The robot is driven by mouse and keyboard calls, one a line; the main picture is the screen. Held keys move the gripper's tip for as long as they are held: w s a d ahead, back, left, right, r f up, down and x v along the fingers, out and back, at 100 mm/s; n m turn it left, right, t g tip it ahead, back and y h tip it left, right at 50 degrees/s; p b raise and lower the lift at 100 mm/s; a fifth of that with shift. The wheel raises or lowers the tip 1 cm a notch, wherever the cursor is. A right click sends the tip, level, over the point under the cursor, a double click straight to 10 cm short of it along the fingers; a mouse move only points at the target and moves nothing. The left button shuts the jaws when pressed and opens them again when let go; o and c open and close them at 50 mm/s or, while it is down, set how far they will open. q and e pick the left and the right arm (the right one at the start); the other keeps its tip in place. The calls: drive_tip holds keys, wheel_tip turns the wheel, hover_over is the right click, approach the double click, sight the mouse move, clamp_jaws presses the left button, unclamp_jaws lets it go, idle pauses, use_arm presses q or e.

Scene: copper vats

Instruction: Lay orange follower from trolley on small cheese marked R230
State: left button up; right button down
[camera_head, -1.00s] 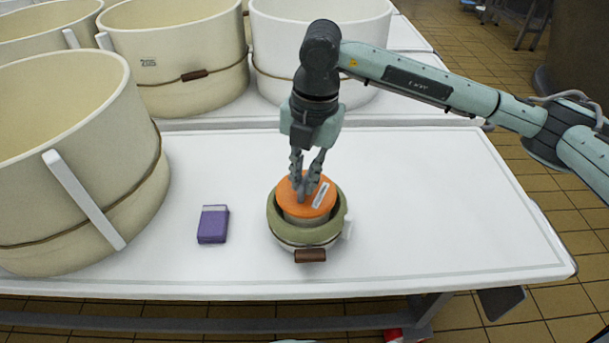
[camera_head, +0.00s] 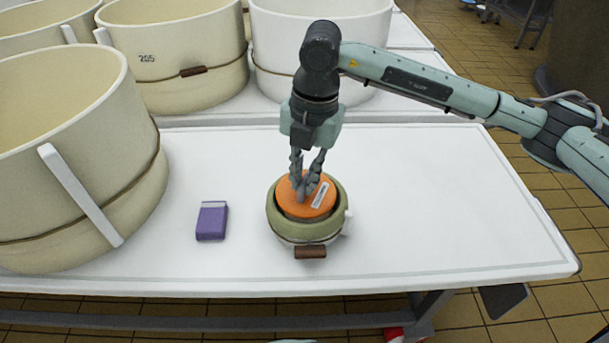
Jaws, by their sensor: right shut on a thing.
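The orange follower (camera_head: 318,205) is a round disc with a white label on its top. It sits inside the rim of a small round mould (camera_head: 275,215) with a green upper edge, a pale lower wall and a brown block at the front. The cheese under the follower is hidden, and I cannot read any R230 mark. My right gripper (camera_head: 305,188) points down from above, shut on the follower's top. My left gripper does not show.
A purple box (camera_head: 211,222) lies on the white table (camera_head: 450,210) left of the mould. A large cream vat (camera_head: 70,160) fills the table's left end. More large vats (camera_head: 175,55) stand behind. The table's right side is clear.

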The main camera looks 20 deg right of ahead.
drive_tip(key=c, duration=1.5)
unclamp_jaws()
drive_tip(key=shift+r, duration=0.1)
drive_tip(key=shift+r+p, duration=2.15)
drive_tip(key=shift+r, duration=1.25)
